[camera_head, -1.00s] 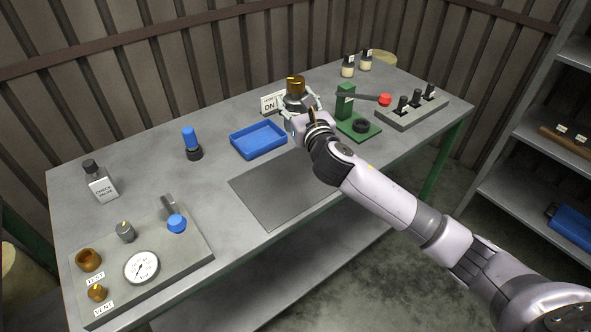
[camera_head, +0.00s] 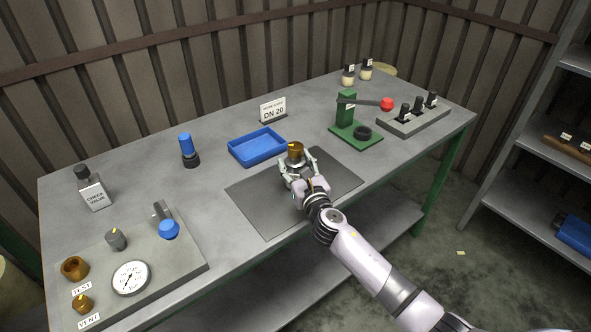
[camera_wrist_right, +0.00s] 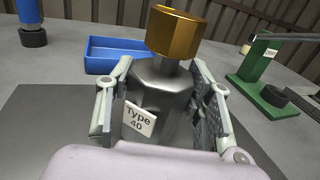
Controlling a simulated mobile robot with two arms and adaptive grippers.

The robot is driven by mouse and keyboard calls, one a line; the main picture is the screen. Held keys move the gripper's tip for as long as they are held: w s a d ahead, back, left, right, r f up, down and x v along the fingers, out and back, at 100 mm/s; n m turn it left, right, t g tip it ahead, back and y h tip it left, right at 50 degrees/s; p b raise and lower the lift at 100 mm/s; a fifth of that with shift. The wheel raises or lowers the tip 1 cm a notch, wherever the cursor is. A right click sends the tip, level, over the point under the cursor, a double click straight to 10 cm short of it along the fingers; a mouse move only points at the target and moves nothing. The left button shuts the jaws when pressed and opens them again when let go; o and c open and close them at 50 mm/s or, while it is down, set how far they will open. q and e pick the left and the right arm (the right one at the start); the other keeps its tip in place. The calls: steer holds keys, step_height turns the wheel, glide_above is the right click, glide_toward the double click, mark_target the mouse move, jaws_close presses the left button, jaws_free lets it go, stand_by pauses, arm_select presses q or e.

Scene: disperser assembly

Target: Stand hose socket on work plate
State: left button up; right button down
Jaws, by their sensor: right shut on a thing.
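The hose socket (camera_wrist_right: 163,100) is a dark grey metal body with a brass hex top and a white "Type 40" label. In the head view its brass top (camera_head: 295,151) shows above my right gripper (camera_head: 299,172). In the wrist view the right gripper's two fingers (camera_wrist_right: 163,105) are shut around the grey body, which stands upright. The work plate (camera_head: 262,205) is a flat dark sheet at the front middle of the table. The gripper and socket are over the plate's back part. The socket's base is hidden, so I cannot tell whether it touches the plate. My left gripper is not visible.
A blue tray (camera_head: 233,151) lies just behind the plate. A green press (camera_head: 368,142) with a red-knobbed lever stands to the right. A "DN 20" sign (camera_head: 272,110) stands at the back. A grey panel with a gauge (camera_head: 190,262) is at front left. The plate's left part is clear.

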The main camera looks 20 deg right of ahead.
steer(key=shift+w+f, duration=0.1)
steer(key=shift+f, duration=0.05)
steer(key=shift+f, duration=0.1)
steer(key=c, duration=0.8)
jaws_free()
steer(key=shift+f, duration=0.15)
steer(key=shift+o, duration=0.2)
steer(key=s, duration=1.2)
steer(key=shift+s+d, duration=0.15)
steer(key=shift+d, duration=0.05)
